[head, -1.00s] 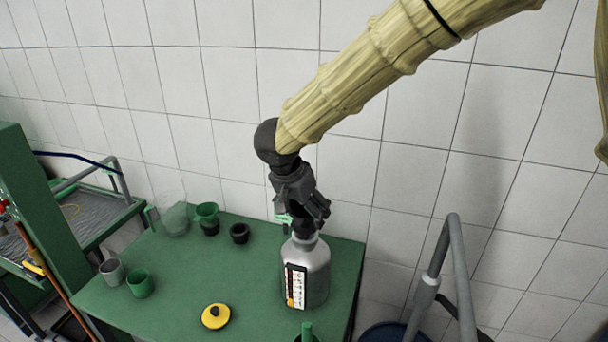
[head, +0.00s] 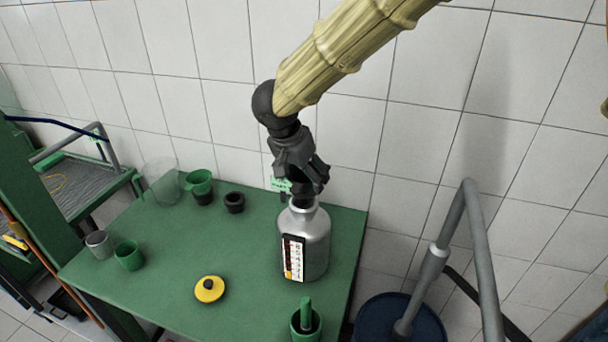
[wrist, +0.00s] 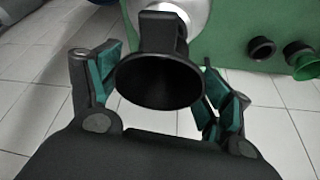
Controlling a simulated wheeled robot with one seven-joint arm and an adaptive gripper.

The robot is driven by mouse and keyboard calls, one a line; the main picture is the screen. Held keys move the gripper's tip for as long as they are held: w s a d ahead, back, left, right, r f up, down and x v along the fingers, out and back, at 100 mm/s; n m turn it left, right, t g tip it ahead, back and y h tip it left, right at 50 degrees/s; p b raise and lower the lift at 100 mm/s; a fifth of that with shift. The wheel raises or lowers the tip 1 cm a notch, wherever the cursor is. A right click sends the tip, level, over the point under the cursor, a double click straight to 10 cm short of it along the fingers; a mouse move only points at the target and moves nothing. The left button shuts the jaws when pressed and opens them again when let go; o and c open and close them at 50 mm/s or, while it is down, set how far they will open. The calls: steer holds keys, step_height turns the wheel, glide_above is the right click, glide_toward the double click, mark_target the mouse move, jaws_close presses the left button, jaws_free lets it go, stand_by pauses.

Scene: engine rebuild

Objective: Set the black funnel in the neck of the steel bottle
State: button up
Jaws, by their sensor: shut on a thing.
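The steel bottle (head: 314,255) stands upright on the green table, with a dark label on its side. My gripper (head: 304,189) is directly above its neck in the head view. In the wrist view my gripper (wrist: 160,88) is shut on the black funnel (wrist: 160,85), whose wide mouth faces the camera. The bottle (wrist: 196,14) shows beyond the funnel there. In the head view the dark lower end of the funnel (head: 302,202) meets the neck opening. How far its spout sits inside the neck is hidden.
On the green table (head: 170,250) stand a green funnel (head: 199,182), a black ring (head: 234,202), a clear jug (head: 162,182), a grey cup (head: 98,244), a green cup (head: 129,256), a yellow lid (head: 209,289) and a green container (head: 306,322). A grey pipe (head: 440,250) rises at right.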

mark_target(303, 191)
steer(key=shift+s+f+b, duration=0.5)
steer(key=shift+s+b, duration=0.2)
steer(key=shift+b, duration=0.05)
steer(key=shift+w+f, duration=0.3)
steer(key=shift+w, duration=0.1)
steer(key=shift+s+r, duration=0.2)
steer(key=shift+s, duration=0.05)
steer(key=shift+w+f, duration=0.1)
steer(key=shift+a+p, duration=0.1)
steer(key=shift+p, duration=1.3)
steer(key=shift+f, duration=0.6)
stand_by(0.7)
steer(key=o, duration=0.7)
